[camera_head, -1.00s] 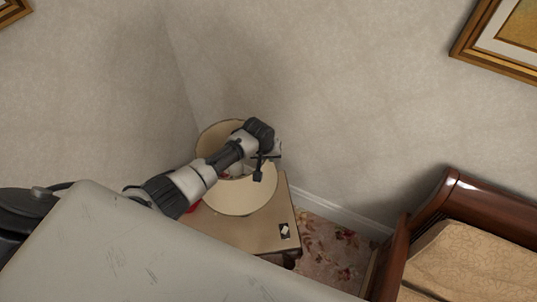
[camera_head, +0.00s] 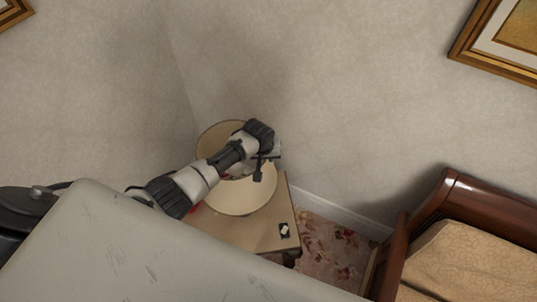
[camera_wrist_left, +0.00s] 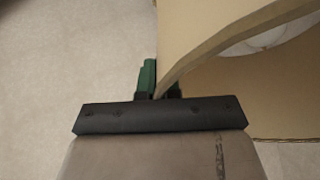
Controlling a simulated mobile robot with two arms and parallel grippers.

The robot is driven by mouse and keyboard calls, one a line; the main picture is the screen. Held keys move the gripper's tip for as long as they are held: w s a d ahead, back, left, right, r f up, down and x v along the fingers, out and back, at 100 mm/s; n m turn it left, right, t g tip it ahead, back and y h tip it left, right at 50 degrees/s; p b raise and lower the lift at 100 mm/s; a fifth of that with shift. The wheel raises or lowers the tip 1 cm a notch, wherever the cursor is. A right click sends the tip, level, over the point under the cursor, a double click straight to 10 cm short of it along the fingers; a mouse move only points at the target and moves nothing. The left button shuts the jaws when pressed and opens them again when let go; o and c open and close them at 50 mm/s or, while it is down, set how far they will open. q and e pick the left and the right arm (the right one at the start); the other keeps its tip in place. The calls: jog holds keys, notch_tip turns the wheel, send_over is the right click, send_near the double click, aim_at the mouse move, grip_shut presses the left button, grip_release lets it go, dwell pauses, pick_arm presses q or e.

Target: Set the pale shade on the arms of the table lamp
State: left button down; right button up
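The pale shade (camera_head: 243,199) is a wide cream ring, open at the top, above the small wooden table in the corner. My left arm reaches across it, and my left gripper (camera_head: 263,168) is at its far right rim. In the left wrist view the shade's wall (camera_wrist_left: 186,30) runs between the two fingers of the gripper (camera_wrist_left: 161,88), which look closed on its rim; the green finger is outside. A whitish rounded part (camera_wrist_left: 268,38) shows inside the shade. The lamp's base and arms are hidden by the shade and my arm. My right gripper is not in view.
The wooden table (camera_head: 240,233) has a small black-and-white item (camera_head: 284,230) near its right corner. A red thing (camera_head: 194,208) shows partly left of the shade. Walls stand close behind. A dark wooden bed frame (camera_head: 480,204) stands at right, with patterned carpet (camera_head: 334,249) between.

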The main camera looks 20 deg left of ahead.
pick_arm(q)
jog(key=shift+f, duration=0.3)
dwell(0.5)
jog(key=c, duration=1.3)
grip_release()
jog(key=shift+o, duration=0.2)
jog(key=d+v, duration=0.1)
jog(key=v, duration=0.9)
jog(key=shift+a+r+b, duration=0.35)
jog(key=shift+a+r, duration=0.05)
jog(key=shift+a, duration=0.1)
jog(key=shift+s, duration=0.1)
jog(key=o, duration=0.6)
jog(key=shift+c, duration=0.2)
jog(key=shift+r, duration=0.1)
